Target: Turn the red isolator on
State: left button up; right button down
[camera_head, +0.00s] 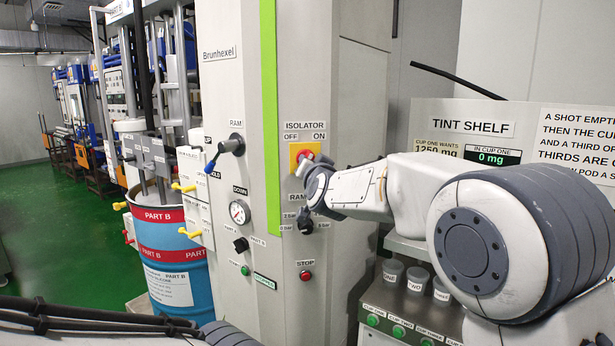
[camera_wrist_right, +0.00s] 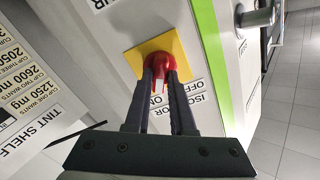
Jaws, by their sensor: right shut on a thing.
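The red isolator (camera_head: 305,156) is a rotary handle on a square yellow plate (camera_head: 293,156), on the front of the grey cabinet. The labels OFF and ON are above it, left and right. In the right wrist view the red handle (camera_wrist_right: 160,62) sits between the two dark fingers of my right gripper (camera_wrist_right: 161,73), which is shut on it. The yellow plate (camera_wrist_right: 138,58) also shows there. My right wrist hides part of the handle in the head view, so I cannot tell which label it points to. My left gripper is out of view.
On the cabinet (camera_head: 226,90) are a RAM lever (camera_head: 230,146), a pressure gauge (camera_head: 239,212), a black knob (camera_head: 305,222) below my wrist and a red STOP button (camera_head: 306,276). A blue drum (camera_head: 178,268) stands left. Cups (camera_head: 392,271) stand at the right.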

jog(key=shift+m+b, duration=0.95)
jog(key=shift+m, duration=0.55)
jog(key=shift+r, duration=0.1)
jog(key=c, duration=0.8)
grip_release()
jog(key=shift+d, duration=0.1)
jog(key=shift+o, duration=0.2)
jog(key=s+d+b, duration=0.1)
jog(key=s+b, duration=0.1)
jog(key=s, duration=0.8)
jog(key=shift+s+d, duration=0.15)
jog(key=shift+d, duration=0.15)
